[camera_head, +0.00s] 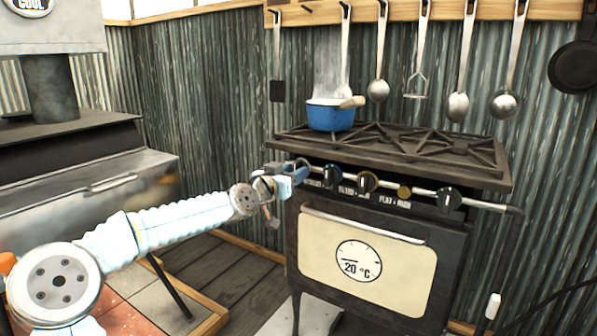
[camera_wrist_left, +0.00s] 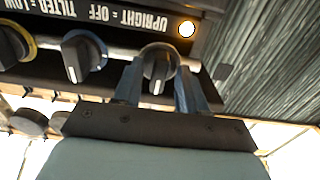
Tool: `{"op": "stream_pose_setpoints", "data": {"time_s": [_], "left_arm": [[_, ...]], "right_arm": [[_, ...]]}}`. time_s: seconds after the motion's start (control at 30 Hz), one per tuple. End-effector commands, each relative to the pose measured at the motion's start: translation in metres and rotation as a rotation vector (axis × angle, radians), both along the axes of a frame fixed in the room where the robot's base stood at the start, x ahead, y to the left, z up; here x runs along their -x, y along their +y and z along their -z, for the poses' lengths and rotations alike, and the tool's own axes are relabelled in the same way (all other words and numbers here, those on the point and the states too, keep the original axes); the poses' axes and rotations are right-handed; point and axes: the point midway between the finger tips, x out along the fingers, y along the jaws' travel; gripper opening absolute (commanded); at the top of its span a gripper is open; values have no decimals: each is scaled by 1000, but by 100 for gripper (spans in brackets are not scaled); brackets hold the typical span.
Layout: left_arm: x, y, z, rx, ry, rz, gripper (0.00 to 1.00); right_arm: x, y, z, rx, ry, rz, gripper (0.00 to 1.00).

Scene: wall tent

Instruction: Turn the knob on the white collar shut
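The stove knob with the pale, whitish collar (camera_wrist_left: 158,62) is black with a white pointer mark, at the right end of the knob row in the left wrist view. Its handle stands nearly upright, slightly tilted. My left gripper (camera_wrist_left: 160,84) has one finger on each side of this knob, with a visible gap to the handle. In the head view my left gripper (camera_head: 296,172) is at the left end of the stove's front panel and hides this knob. The label by the knobs (camera_wrist_left: 110,18) reads upright = off, tilted = low. My right gripper is not in view.
Beside it are a blue-collared knob (camera_wrist_left: 84,55) and a yellow-collared knob (camera_wrist_left: 14,45). A small lamp (camera_wrist_left: 187,28) glows near the pale-collared knob. A rail (camera_head: 425,192) runs along the stove front. A blue pot (camera_head: 330,117) with pale vapour above stands on the stove top.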

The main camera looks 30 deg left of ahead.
Motion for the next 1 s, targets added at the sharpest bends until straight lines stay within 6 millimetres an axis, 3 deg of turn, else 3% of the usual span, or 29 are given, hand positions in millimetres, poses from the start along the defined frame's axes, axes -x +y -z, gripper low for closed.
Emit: {"op": "stream_pose_setpoints", "data": {"time_s": [0.57, 0.77, 1.0], "left_arm": [[3, 1, 2, 0, -2, -1, 48], [23, 3, 7, -2, -1, -4, 48], [51, 6, 0, 1, 3, -3, 48]], "right_arm": [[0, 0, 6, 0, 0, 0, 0], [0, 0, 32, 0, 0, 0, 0], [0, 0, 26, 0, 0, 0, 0]]}}
